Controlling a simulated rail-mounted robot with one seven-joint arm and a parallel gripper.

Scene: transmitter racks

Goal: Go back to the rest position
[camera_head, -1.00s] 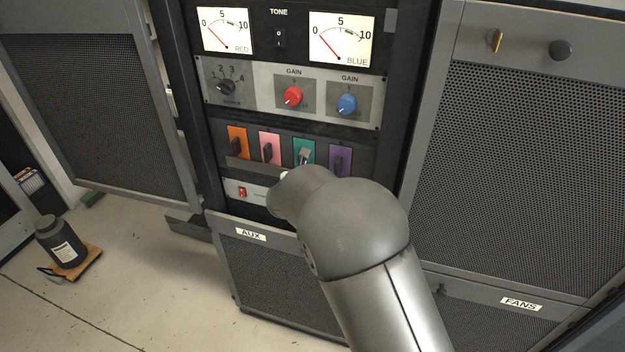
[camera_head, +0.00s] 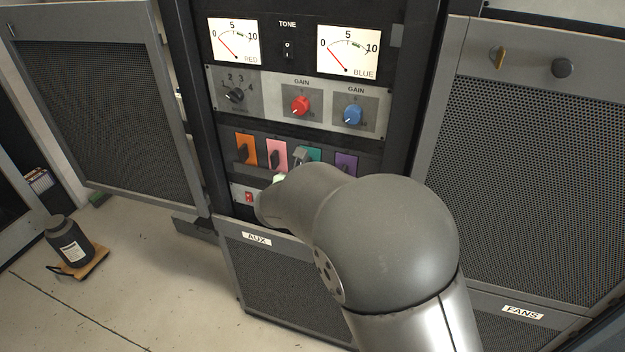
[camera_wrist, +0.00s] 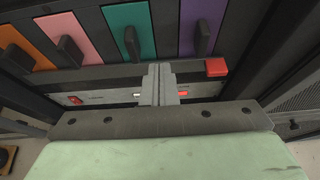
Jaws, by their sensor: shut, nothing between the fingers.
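My gripper (camera_wrist: 158,84) is shut and empty in the wrist view, its grey fingers pressed together in front of the rack's lower panels. In the head view its fingertips (camera_head: 301,155) show small before the teal switch plate (camera_head: 314,154), and my arm hides most of the hand. Orange (camera_head: 246,148), pink (camera_head: 277,153) and purple (camera_head: 346,163) plates with dark levers share that row. In the wrist view the teal plate (camera_wrist: 128,22) and purple plate (camera_wrist: 203,20) lie beyond the fingers. I cannot tell whether the fingers touch the panel.
An open mesh door (camera_head: 105,110) stands left of the rack. A closed mesh door (camera_head: 530,170) is at right. A dark jar (camera_head: 68,242) on a wooden board (camera_head: 85,265) stands on the floor at left.

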